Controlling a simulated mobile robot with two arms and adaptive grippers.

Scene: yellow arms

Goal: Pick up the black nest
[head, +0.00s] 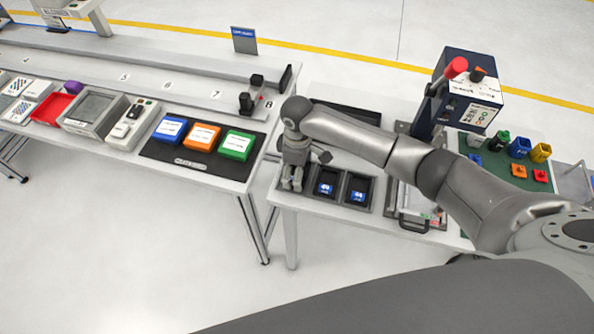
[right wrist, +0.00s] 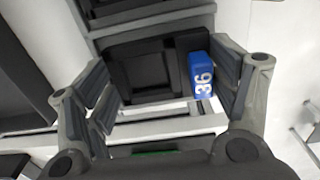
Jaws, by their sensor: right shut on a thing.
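A row of black nests stands near the front edge of the right-hand table in the head view. My right gripper (head: 291,184) points down at the left end of this row. In the right wrist view its fingers (right wrist: 163,82) are closed against both sides of a black nest (right wrist: 150,66). A blue block marked 36 (right wrist: 202,75) sits at the nest's right side, by the right finger. I cannot tell whether the nest is off the table. My left gripper is not in view.
Left of the row, a dark mat (head: 195,165) holds blue, orange and green boxes. A dark blue control box (head: 466,90) with a red knob stands at the right. Colored cups and pieces sit on a green mat (head: 480,160). A gap separates the two tables.

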